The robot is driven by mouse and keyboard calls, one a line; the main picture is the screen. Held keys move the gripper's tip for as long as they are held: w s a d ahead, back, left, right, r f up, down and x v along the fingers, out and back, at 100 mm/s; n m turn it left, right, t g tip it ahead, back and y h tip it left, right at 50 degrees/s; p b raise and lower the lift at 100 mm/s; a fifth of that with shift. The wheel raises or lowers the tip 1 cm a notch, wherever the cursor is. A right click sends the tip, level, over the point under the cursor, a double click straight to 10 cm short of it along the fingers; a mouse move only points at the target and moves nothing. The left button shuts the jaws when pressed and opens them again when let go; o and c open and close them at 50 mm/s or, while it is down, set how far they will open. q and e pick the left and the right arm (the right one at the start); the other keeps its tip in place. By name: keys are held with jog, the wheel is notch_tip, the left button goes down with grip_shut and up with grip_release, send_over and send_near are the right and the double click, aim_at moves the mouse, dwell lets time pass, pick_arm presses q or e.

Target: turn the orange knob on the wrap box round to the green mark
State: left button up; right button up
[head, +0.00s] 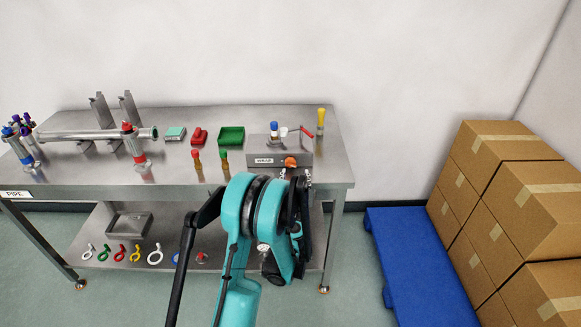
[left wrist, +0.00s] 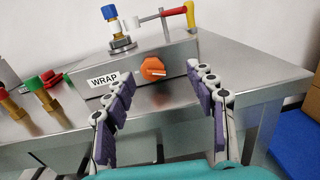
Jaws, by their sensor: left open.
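The orange knob (head: 290,162) is on the front of the grey wrap box (head: 256,151), right of the WRAP label. In the left wrist view the knob (left wrist: 153,68) shows a pale line running roughly sideways across its face. I cannot make out a green mark around it. My left gripper (left wrist: 159,80) is open, with its purple-padded fingers apart, one on each side of the knob in that view. The fingers look short of the knob, with nothing between them. In the head view my own arm hides most of this gripper. My right gripper is not in view.
A blue-capped fitting (head: 274,130) and a red-handled lever (head: 305,131) stand on the box. Red- and green-topped fittings (left wrist: 55,93) stand left of the box. The steel table (head: 330,175) ends just right of it.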

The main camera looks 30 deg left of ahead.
aim_at(290, 165)
pick_arm(q)
jog(key=shift+s+a+f+n+g+y, duration=0.1)
jog(key=shift+a+f+n+g+y, duration=0.3)
jog(key=shift+a+f+n, duration=0.5)
jog(key=b+x, duration=0.1)
jog(key=x, duration=0.6)
jog(key=shift+c, duration=0.4)
jog(key=c, duration=1)
